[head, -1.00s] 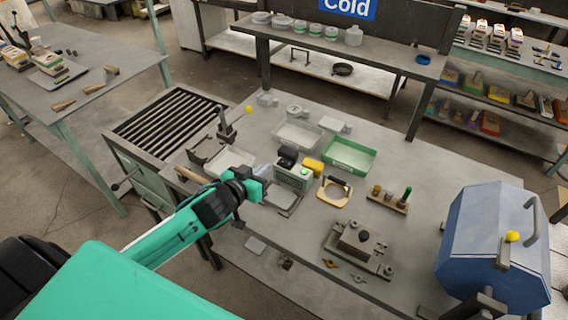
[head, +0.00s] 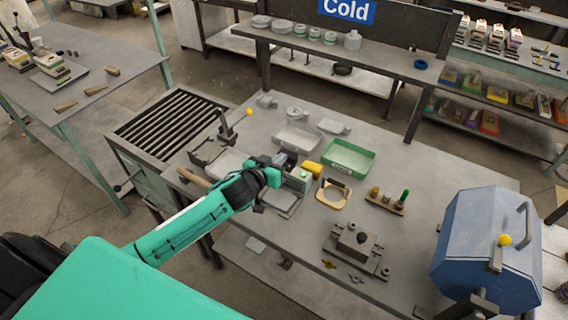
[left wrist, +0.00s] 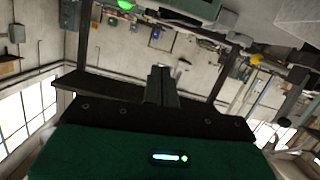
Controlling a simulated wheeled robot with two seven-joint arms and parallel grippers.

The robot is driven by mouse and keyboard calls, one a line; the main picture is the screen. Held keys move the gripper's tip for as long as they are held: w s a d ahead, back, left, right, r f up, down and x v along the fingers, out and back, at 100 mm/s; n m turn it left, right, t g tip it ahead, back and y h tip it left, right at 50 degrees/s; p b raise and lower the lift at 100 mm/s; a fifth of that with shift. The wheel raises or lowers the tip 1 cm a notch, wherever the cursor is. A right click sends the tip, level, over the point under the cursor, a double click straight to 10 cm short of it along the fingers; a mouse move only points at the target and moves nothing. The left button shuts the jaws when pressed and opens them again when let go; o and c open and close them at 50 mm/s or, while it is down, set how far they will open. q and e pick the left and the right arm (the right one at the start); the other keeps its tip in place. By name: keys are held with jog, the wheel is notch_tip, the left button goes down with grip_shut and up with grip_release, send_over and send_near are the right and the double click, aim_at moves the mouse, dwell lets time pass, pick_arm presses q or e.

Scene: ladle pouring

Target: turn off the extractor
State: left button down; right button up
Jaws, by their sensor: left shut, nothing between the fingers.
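My right gripper is not in view.
A yellow block (head: 312,169) and a green tray (head: 348,158) are right of the box. A blue drum (head: 490,245) stands at the right.

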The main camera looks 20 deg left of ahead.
aim_at(286, 165)
pick_arm(q)
jog(key=shift+w+d+f+p, duration=0.2)
jog(key=shift+w+f, duration=0.1)
jog(key=shift+f, duration=0.45)
jog(key=shift+w+d+f+p, duration=0.1)
jog(key=shift+w+f+p, duration=0.2)
jog(key=shift+f, duration=0.45)
jog(key=shift+w+d+f+p, duration=0.15)
jog(key=shift+w+f, duration=0.15)
jog(key=shift+f, duration=0.45)
jog(key=shift+f, duration=0.1)
jog(key=shift+d+f+b, duration=0.1)
jog(key=shift+f+b, duration=0.15)
jog(key=shift+b, duration=0.05)
jog(key=shift+m, duration=0.4)
jog(key=shift+r, duration=0.15)
